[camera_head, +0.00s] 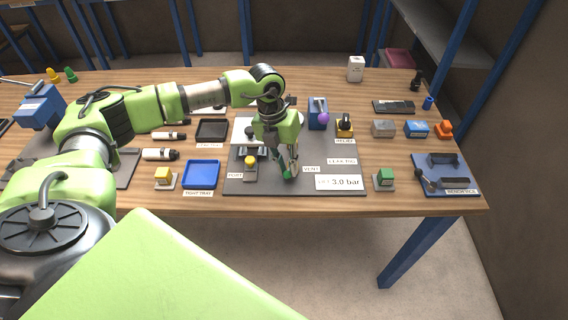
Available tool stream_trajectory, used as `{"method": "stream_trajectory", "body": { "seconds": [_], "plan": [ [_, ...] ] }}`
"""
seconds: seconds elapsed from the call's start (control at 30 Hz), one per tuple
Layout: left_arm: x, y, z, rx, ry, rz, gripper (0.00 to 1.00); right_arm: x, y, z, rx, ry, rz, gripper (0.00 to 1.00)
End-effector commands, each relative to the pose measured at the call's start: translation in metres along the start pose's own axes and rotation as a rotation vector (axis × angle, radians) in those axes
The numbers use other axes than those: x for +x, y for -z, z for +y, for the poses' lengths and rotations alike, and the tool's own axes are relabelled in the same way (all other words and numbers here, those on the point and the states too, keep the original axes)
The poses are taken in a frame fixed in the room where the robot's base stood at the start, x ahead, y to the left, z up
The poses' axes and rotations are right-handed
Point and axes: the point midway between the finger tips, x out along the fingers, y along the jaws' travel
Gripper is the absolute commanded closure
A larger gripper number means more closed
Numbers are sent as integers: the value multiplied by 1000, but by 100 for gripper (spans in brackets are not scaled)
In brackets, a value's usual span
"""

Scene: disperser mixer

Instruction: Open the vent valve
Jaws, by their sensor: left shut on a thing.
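The vent valve shows as a small green part (286,177) on the dark grey panel (262,188), just left of the label reading VENT (311,169). My left gripper (288,168) points down over it, and its fingers are shut on this green part. The fingers hide most of the valve, so its handle angle cannot be told. A display reading 3.0 bar (339,182) lies to the right on the same panel. My right gripper is not in view.
A yellow-topped part (250,161) stands left on the panel. A blue tray (201,174) lies left, a green button box (384,178) right.

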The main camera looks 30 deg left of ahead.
Motion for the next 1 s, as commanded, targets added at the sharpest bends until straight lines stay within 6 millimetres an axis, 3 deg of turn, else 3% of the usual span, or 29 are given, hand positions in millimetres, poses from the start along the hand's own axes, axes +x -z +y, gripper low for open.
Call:
{"method": "stream_trajectory", "body": {
  "seconds": [0.4,1.0],
  "plan": [
    [1,-2,-11,-260,4,-57,100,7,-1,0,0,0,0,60],
    [0,-3,-14,-334,5,-73,100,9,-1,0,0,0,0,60]
  ]
}}
